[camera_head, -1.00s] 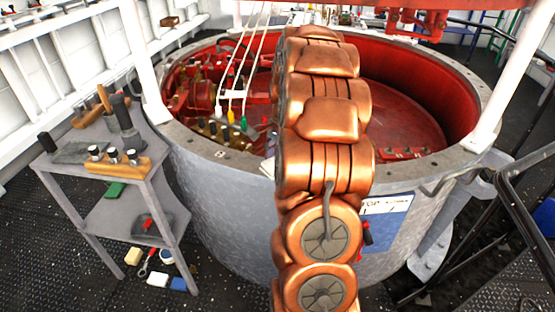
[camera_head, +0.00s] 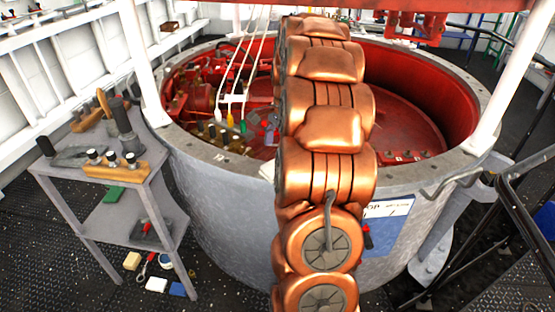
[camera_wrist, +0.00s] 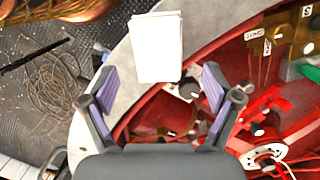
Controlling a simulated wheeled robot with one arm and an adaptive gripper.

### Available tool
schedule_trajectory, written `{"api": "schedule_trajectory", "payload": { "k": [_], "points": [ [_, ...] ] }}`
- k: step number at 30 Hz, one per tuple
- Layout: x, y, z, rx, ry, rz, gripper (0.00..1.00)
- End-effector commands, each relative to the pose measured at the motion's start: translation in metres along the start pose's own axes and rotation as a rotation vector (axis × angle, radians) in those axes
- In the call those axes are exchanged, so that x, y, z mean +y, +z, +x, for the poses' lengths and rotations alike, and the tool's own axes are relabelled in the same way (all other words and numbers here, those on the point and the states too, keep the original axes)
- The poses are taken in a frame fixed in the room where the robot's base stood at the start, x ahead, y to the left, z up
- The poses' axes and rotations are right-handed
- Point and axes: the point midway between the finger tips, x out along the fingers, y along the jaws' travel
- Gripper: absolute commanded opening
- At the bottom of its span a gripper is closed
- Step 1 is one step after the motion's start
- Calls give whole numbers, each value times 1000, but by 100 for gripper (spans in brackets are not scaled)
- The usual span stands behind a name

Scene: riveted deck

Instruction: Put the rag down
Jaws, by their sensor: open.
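A white, flat, roughly rectangular piece (camera_wrist: 155,46), which looks like the folded rag, lies over the grey rim of the big round tub in the wrist view. In the head view my copper arm hides much of this area.
The tub's grey rim (camera_head: 205,143) surrounds a red interior with valves and fittings. White posts (camera_head: 145,65) stand at the rim. A grey side table (camera_head: 165,165) with tools stands left. Blocks and other small items lie on the dark floor. A black railing (camera_head: 520,215) is at right.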

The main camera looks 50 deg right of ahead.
Motion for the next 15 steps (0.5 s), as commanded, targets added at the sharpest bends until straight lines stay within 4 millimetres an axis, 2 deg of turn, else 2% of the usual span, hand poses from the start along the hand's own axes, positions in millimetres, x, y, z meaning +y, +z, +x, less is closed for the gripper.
{"api": "schedule_trajectory", "payload": {
  "k": [6, 15],
  "points": [
    [0, 0, -18, -1, 1, 0, 89],
    [1, 4, -24, -1, 3, -12, 89]
  ]
}}
